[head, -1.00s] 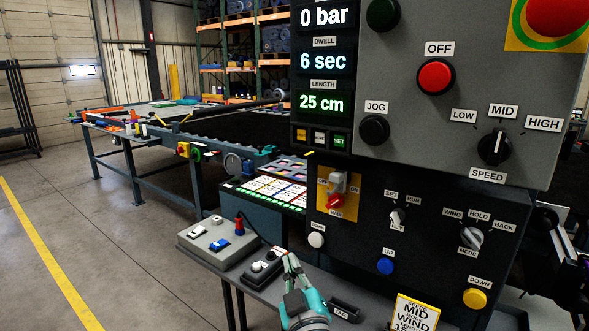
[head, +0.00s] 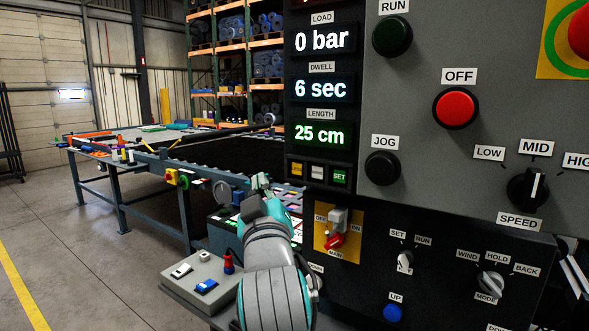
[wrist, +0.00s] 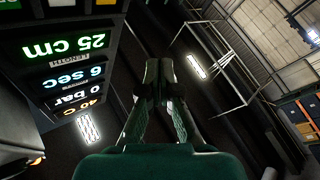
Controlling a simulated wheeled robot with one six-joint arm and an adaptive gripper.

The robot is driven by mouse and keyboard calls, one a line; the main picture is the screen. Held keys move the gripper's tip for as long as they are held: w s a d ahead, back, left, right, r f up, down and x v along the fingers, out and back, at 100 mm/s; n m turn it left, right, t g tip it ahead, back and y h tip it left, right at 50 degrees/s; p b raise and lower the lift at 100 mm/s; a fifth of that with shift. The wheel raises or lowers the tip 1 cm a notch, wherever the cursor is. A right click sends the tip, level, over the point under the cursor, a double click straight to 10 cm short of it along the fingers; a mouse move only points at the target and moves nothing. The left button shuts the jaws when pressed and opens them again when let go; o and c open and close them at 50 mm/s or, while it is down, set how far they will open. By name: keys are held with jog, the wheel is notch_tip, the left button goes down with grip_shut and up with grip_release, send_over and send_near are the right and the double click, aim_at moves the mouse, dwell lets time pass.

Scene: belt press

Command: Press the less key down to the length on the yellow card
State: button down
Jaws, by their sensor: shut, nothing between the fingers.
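The less key (head: 297,168) is the small yellow key at the left of a row of three under the LENGTH display, which reads 25 cm (head: 318,134). In the wrist view, turned upside down, the yellow key (wrist: 105,3) is cut by the top edge, and the display (wrist: 64,46) again reads 25 cm. My gripper (head: 260,181) is shut and empty, left of the key row and apart from it, with its tips pointing up. Its shut fingertips also show in the wrist view (wrist: 158,76). The yellow card's text is out of view now.
A white key (head: 317,172) and a green SET key (head: 340,176) sit right beside the less key. The JOG button (head: 382,167) is to the right. A grey control box (head: 190,283) stands at lower left.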

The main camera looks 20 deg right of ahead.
aim_at(288, 164)
jog(key=shift+w+d, duration=0.1)
jog(key=shift+w+d, duration=0.85)
jog(key=shift+d, duration=0.3)
jog(key=shift+w+d, duration=0.8)
jog(key=shift+d, duration=0.4)
jog(key=shift+w+d, duration=0.85)
jog(key=shift+d, duration=0.3)
jog(key=shift+w+d, duration=0.25)
jog(key=shift+d, duration=0.05)
jog(key=shift+w+d, duration=0.25)
jog(key=shift+d, duration=0.15)
jog(key=shift+s+a, duration=0.1)
jog(key=shift+a, duration=0.05)
jog(key=shift+s+a, duration=0.4)
jog(key=shift+a, duration=0.15)
jog(key=shift+s+a, duration=0.75)
jog(key=shift+a, duration=0.25)
jog(key=shift+s+a, duration=0.75)
jog(key=shift+a, duration=0.25)
